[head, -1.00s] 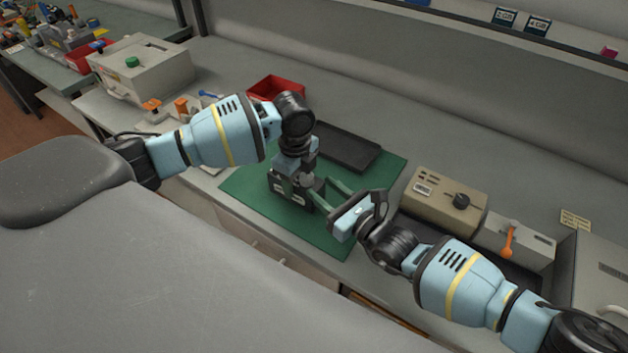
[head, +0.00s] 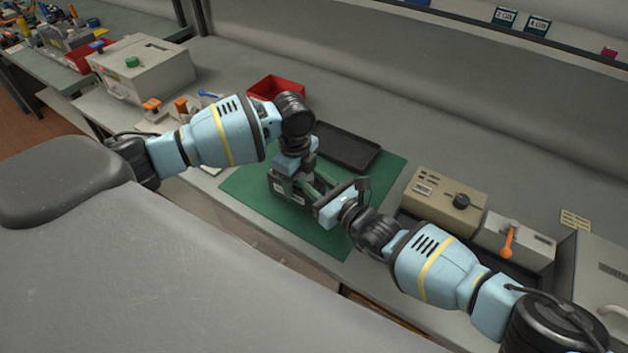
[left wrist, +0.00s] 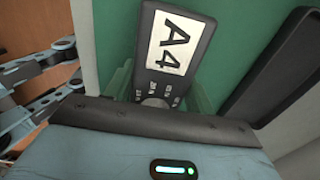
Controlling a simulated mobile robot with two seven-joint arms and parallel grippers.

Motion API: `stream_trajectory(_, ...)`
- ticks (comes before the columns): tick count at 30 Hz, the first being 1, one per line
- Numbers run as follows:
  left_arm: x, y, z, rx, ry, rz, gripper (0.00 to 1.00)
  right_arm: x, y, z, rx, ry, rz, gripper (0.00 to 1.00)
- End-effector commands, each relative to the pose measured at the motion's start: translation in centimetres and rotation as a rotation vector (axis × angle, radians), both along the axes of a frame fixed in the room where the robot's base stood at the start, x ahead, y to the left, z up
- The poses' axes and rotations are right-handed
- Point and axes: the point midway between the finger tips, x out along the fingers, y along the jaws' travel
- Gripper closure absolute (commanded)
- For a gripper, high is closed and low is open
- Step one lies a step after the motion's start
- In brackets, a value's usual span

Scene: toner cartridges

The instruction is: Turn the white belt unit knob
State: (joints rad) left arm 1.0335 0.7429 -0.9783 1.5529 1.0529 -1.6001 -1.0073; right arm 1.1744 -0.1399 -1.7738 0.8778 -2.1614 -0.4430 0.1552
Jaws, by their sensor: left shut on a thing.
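A dark boxy unit (head: 287,190) stands on the green mat (head: 244,185). In the left wrist view the unit (left wrist: 176,45) shows a white A4 label and a pale round knob (left wrist: 154,102), partly hidden by my gripper. My left gripper (head: 298,172) comes down over the unit from above and is shut on its body, one finger on each side. My right gripper (head: 310,190) reaches in from the right, its green fingers apart and close to the unit's right side. Whether it touches the unit or knob cannot be told.
A black tray (head: 345,147) lies behind the unit. A tan box (head: 430,201) with a black knob and a pale box (head: 530,245) with an orange lever stand right. A red bin (head: 276,87) and a green-knobbed box (head: 155,70) stand left.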

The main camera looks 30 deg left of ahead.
Motion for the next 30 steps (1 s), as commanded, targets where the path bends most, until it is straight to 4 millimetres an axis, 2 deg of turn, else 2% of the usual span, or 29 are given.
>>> stream_trajectory(19, 0.0, -0.09, 0.06, -0.002, -0.001, -0.001, 0.83, -0.37, 0.17, -0.01, 0.004, 0.004, -0.128, 0.93)
stream_trajectory(30, 0.02, -0.09, 0.06, -0.002, -0.001, 0.0, 0.83, -0.29, 0.08, -0.03, -0.002, 0.001, -0.139, 0.93)
